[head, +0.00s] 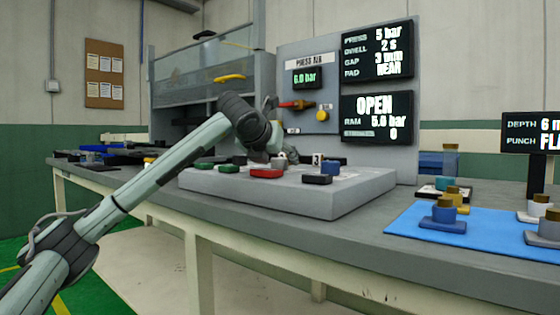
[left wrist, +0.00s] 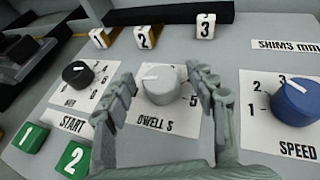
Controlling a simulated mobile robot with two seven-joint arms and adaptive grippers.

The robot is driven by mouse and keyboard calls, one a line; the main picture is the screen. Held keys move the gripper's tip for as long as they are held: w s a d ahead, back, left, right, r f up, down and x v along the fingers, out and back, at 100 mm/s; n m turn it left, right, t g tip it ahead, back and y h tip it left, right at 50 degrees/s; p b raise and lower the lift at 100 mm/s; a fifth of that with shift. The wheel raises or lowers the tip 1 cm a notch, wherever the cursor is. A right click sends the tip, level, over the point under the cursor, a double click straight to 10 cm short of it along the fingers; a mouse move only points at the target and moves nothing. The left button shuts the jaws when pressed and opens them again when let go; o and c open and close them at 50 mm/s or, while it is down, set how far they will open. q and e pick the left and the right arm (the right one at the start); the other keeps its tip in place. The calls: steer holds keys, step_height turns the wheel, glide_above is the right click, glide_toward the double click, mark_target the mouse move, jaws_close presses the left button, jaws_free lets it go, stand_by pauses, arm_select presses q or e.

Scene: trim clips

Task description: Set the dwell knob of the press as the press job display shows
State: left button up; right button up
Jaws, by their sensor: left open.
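The press job display (head: 377,51) reads press 5 bar, dwell 2 s, gap 3 mm and a pad line that looks like "NEAR". The dwell knob (left wrist: 163,88) is pale grey with a white pointer line towards its upper left, on a plate lettered DWELL S. A 5 shows right of the knob; the other scale numbers are hidden or unclear. My left gripper (left wrist: 166,92) is open, one finger on each side of the knob; I cannot tell whether they touch it. In the head view my left gripper (head: 268,156) is over the press panel (head: 345,200). My right gripper is not in view.
A black knob (left wrist: 78,75) is left of the dwell knob, and the blue SPEED knob (left wrist: 297,102) is right. Green buttons 1 (left wrist: 31,138) and 2 (left wrist: 73,161) sit front left. Blocks numbered 1 to 3 stand behind. A blue mat (head: 420,248) holds several parts.

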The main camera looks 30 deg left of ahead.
arm_select(q)
steer(key=shift+x, duration=0.9)
steer(key=c, duration=1.2)
